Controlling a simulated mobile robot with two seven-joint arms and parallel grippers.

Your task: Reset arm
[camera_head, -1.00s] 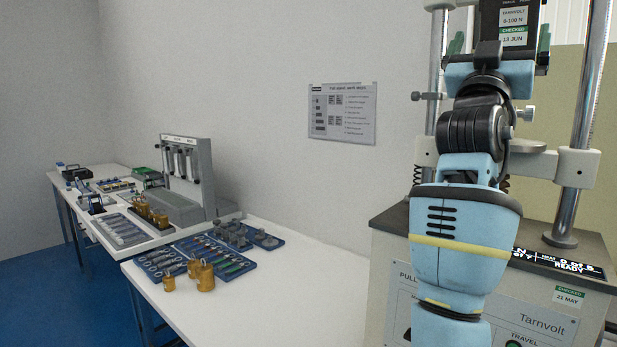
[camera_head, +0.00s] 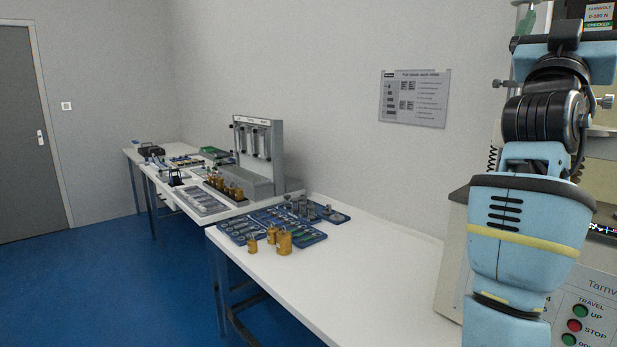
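One of my arms, light blue with black joints, rises along the right side of the head view in front of the testing machine (camera_head: 458,250). Its lower end runs off the bottom edge and its wrist is near the top right. No gripper fingers can be made out on it, so I cannot tell whether it holds anything. My other arm is not in view.
A white bench (camera_head: 365,255) runs back along the wall, with brass weights (camera_head: 284,241), a blue tool tray (camera_head: 240,230) and a grey rack (camera_head: 262,150) on it. Its front right part is bare. Blue floor (camera_head: 110,270) lies open at left, before a grey door (camera_head: 20,140).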

